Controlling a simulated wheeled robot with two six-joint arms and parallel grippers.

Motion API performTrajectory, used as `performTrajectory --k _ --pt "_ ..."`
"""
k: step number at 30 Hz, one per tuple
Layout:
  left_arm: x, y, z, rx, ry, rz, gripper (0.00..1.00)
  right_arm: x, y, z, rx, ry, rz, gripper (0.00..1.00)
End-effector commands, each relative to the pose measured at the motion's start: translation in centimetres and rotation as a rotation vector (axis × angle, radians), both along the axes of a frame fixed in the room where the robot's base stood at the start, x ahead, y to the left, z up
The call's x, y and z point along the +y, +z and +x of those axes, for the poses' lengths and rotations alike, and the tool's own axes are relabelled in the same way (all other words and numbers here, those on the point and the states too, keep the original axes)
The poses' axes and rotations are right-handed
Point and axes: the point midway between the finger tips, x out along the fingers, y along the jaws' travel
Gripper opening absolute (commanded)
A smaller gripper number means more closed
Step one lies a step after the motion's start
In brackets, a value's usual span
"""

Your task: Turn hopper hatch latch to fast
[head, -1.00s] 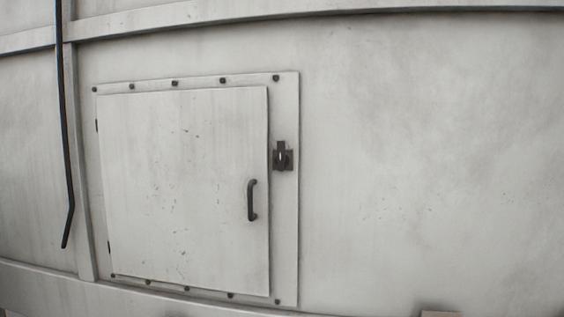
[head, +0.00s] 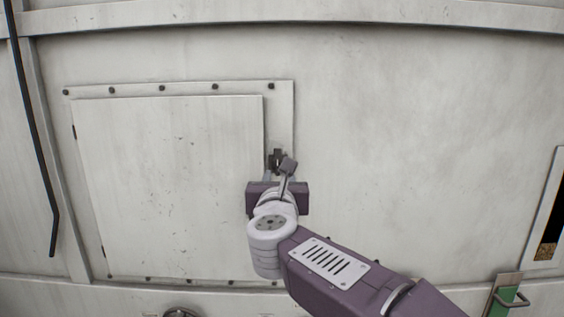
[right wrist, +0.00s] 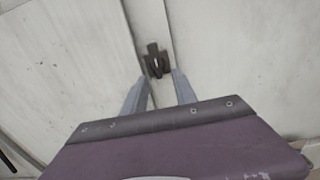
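The hopper hatch (head: 165,170) is a pale square door in a bolted frame, lying flat in its frame. Its dark latch (head: 277,156) sits on the frame at the door's right edge, with its lower part hidden by my right gripper. In the right wrist view the latch (right wrist: 155,62) shows just beyond my fingertips, its upper piece pointing up. My right gripper (right wrist: 160,78) is open, its two grey fingers apart below the latch and on either side of it. My left gripper is not in view.
The pale hopper wall (head: 420,130) right of the hatch is clear. A black cable or rod (head: 38,150) hangs at the far left. A green part with a handle (head: 505,295) is at the lower right, below a dark slot with pellets (head: 546,249).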

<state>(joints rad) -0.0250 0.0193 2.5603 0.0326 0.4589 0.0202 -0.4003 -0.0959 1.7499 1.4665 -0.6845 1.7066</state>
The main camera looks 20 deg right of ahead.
Motion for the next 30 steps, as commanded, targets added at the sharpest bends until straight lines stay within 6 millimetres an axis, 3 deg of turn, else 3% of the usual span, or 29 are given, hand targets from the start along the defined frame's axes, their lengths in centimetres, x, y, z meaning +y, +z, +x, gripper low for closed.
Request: performTrajectory --k 9,20,21,24,30 --pt "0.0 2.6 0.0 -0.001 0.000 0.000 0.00 -1.8 0.2 6.0 0.004 -0.003 -0.002 0.34" --pt "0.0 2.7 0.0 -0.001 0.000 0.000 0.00 -2.1 0.0 7.2 0.002 0.000 -0.002 0.34" --pt "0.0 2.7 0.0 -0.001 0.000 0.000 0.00 -2.1 0.0 7.2 0.002 0.000 -0.002 0.31" --pt "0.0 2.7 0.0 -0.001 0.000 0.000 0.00 -2.1 0.0 7.2 0.002 0.000 -0.002 0.03" --pt "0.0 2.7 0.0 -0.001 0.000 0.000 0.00 -2.1 0.0 7.2 0.002 0.000 -0.003 0.00"
